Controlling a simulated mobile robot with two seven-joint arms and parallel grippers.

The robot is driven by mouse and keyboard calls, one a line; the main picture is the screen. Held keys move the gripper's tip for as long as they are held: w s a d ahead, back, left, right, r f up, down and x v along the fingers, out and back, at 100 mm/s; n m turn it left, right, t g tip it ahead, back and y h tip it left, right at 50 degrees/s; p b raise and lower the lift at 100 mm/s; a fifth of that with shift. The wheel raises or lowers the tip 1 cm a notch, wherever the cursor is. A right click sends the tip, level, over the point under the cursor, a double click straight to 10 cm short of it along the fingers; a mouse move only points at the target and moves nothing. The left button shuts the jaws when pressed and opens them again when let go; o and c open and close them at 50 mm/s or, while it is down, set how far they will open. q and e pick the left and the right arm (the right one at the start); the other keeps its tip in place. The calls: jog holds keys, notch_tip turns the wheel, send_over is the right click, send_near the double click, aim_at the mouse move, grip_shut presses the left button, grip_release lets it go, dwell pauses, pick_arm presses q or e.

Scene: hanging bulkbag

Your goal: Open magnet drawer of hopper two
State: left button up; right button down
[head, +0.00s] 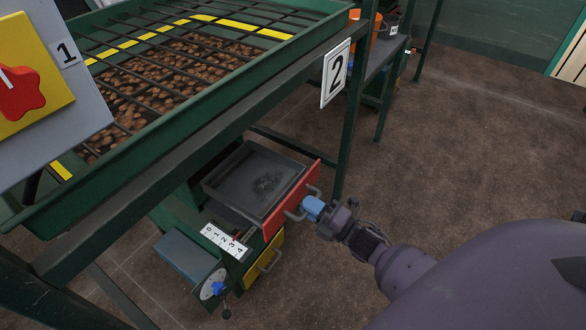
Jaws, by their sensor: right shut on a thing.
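The magnet drawer (240,180) of the hopper marked 2 is a dark tray with a red front (290,203). It stands out from the green frame, and its inside shows from above with a dark patch on its floor. A grey bar handle (300,210) sits on the red front. My right gripper (313,208), with blue fingertips, is at this handle and shut on it. The fingers hide part of the handle. The white number 2 sign (336,74) hangs on the frame above. My left gripper is not in view.
Above the drawer is a green hopper with a dark grate (160,75) over brown lumps. A yellow-fronted drawer (264,262) with a handle, a numbered scale (226,242) and a dial (213,284) are below. A green post (352,120) stands behind the drawer. The brown floor at right is clear.

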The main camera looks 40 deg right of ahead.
jog(key=shift+r+v, duration=0.1)
jog(key=shift+v, duration=0.5)
jog(key=shift+r+v, duration=0.15)
jog(key=shift+v, duration=0.45)
jog(key=c, duration=1.2)
grip_release()
jog(key=shift+o, duration=0.2)
jog(key=v, duration=1.1)
jog(key=shift+p, duration=0.3)
